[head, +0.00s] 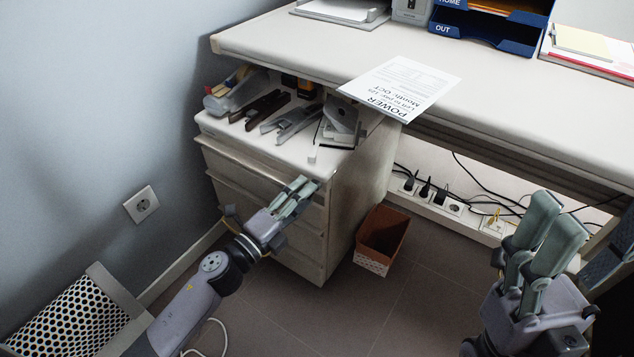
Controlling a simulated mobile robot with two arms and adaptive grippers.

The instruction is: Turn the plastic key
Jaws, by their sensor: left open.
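I cannot make out the plastic key; it is either too small or hidden at the drawer front. The white drawer cabinet (316,218) stands under the desk's left end. My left gripper (306,184) reaches up from the lower left, its fingertips at the upper right of the cabinet's front. It is open, with nothing visible between its fingers. It covers part of the drawer fronts, and I cannot tell whether it touches them. My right gripper (556,215) is at the lower right, over the floor and away from the cabinet. Its fingers stand apart and empty.
Staplers, a hole punch (341,122) and a tape dispenser (235,90) crowd the cabinet top. A paper sheet (402,86) overhangs the desk edge. A brown bin (382,240) stands right of the cabinet. Sockets and cables (440,195) run under the desk.

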